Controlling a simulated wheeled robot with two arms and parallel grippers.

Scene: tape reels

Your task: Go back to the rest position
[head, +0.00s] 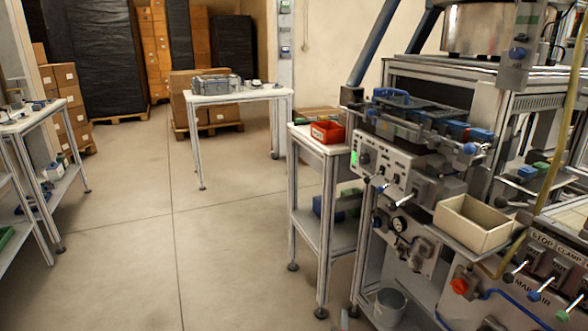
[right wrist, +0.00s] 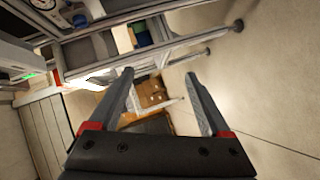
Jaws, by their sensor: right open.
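My right gripper (right wrist: 159,77) shows in the right wrist view with its two grey fingers spread apart. Nothing is between the fingers; the floor and furniture show beyond them. My left gripper is in neither view. No tape reel can be made out in either view.
A machine with a control panel (head: 385,160) fills the right side. A cream bin (head: 474,222) sits on its front, and a grey bucket (head: 390,306) stands below. A red bin (head: 327,132) is on a narrow table beside it. The floor (head: 130,230) at centre left is clear.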

